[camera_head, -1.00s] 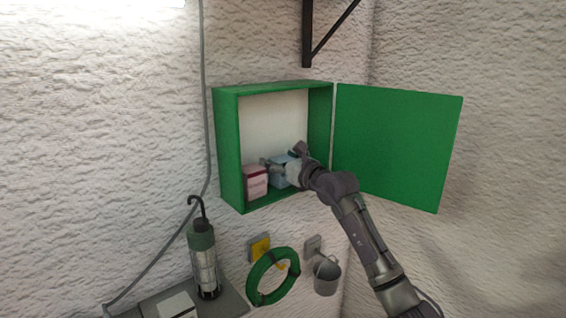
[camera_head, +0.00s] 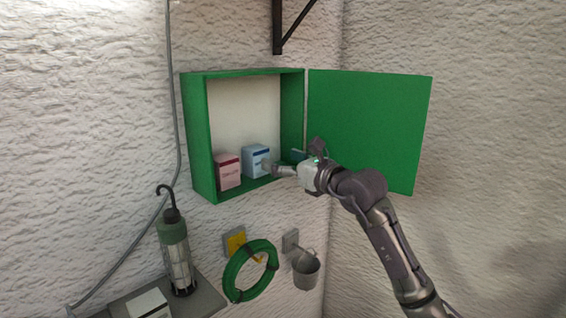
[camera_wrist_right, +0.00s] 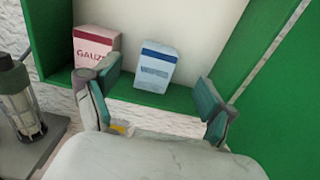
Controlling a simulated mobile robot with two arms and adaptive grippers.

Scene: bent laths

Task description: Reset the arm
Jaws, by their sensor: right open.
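My right arm reaches in from the lower right, with its open, empty right gripper (camera_head: 282,161) just in front of the open green wall cabinet (camera_head: 198,135). In the right wrist view the fingers (camera_wrist_right: 156,84) are spread wide, with nothing between them. A blue-and-white box (camera_head: 256,158) stands upright on the cabinet floor, just beyond the fingers; it also shows in the right wrist view (camera_wrist_right: 155,68). A pink box (camera_head: 228,172) marked "GAUZE" stands to its left. My left gripper is not in view.
The green cabinet door (camera_head: 365,125) stands open, close behind the right gripper. Below hang a green hose ring (camera_head: 232,272) and a grey bucket (camera_head: 306,272). A lamp (camera_head: 178,260) stands on a shelf at lower left. A black bracket (camera_head: 278,30) is above.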

